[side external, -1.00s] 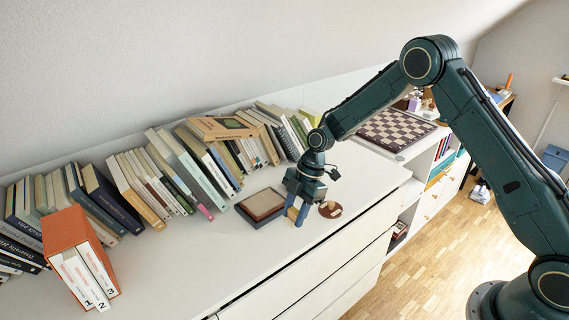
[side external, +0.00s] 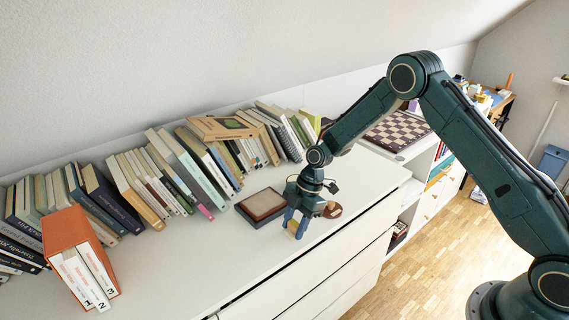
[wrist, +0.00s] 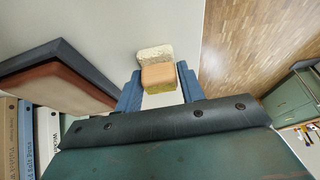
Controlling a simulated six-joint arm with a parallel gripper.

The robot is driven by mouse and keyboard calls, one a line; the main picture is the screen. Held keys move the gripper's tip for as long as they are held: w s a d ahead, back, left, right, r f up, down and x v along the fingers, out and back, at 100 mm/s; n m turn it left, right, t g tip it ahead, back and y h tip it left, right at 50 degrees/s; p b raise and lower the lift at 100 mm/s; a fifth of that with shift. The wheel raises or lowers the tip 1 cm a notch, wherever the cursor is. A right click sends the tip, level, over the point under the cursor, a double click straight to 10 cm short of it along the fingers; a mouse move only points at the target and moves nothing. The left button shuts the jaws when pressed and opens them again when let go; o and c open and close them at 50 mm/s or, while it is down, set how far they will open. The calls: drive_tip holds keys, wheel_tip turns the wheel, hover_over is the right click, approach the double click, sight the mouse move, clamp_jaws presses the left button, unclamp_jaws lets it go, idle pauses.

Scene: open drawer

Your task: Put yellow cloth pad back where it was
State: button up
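The yellow cloth pad (wrist: 153,54) shows in the wrist view as a cream-yellow textured piece. A tan block face with a yellowish edge (wrist: 158,76) adjoins it; I cannot tell whether they are one object. My gripper (side external: 296,226) is over the white cabinet top, near its front edge. Its blue fingers (wrist: 163,88) are on either side of the tan-and-yellow piece and appear shut on it. In the side view this piece is small and partly hidden by the fingers. A dark, shallow box with a brown inset (side external: 262,204) lies to the left of my gripper, apart from it.
A row of leaning books (side external: 185,165) runs along the back. An orange slipcase (side external: 70,232) stands at the front left.

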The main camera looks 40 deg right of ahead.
drive_tip(key=o, duration=0.3)
drive_tip(key=shift+r, duration=0.2)
drive_tip(key=v, duration=1.2)
idle(0.5)
